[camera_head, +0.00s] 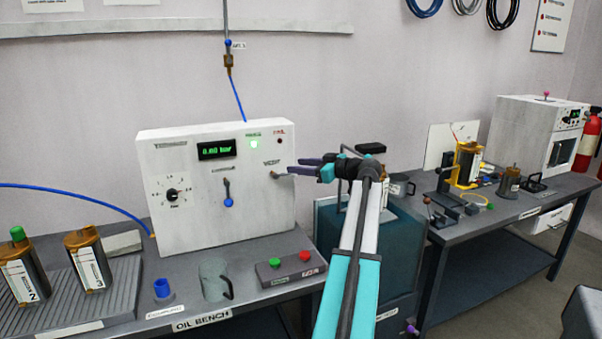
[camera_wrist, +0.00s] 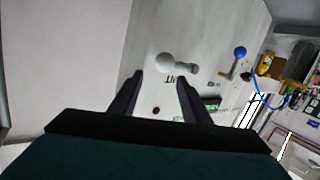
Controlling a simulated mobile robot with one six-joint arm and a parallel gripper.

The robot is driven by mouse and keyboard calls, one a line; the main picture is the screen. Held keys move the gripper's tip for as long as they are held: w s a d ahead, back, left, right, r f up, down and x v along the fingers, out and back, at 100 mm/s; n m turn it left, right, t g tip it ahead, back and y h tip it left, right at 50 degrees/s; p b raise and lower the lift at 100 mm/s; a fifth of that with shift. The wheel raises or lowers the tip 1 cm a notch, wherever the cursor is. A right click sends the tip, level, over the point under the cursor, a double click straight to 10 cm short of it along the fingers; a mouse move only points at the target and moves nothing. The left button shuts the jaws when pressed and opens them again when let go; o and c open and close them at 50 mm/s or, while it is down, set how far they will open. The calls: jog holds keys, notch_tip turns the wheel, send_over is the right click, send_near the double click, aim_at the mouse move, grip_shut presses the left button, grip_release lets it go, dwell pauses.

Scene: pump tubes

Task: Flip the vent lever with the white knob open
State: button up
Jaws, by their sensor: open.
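The vent lever with the white knob (camera_head: 275,175) is on the right of the front face of the white control box, under a label. In the wrist view the white knob (camera_wrist: 169,63) shows just past the fingertips, within the gap but nearer the right finger. Its short grey stem points right in that view. My gripper (camera_head: 296,168) is at the box's right side, close to the knob. In the wrist view my gripper (camera_wrist: 160,77) is open, with nothing between its dark fingers. I cannot tell whether a finger touches the knob.
The white control box (camera_head: 200,225) also carries a lever with a blue knob (camera_head: 228,202), a dial and a lit display (camera_head: 217,150). A button box (camera_head: 291,268) and a clear jug (camera_head: 214,282) stand on the bench in front. A second bench (camera_head: 500,215) is at the right.

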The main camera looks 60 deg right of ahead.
jog(key=s+a+r, duration=0.2)
jog(key=s+a, duration=0.7)
jog(key=a, duration=0.4)
jog(key=shift+a+r+b, duration=0.15)
jog(key=shift+r+b, duration=0.15)
jog(key=shift+b, duration=0.15)
dwell(0.8)
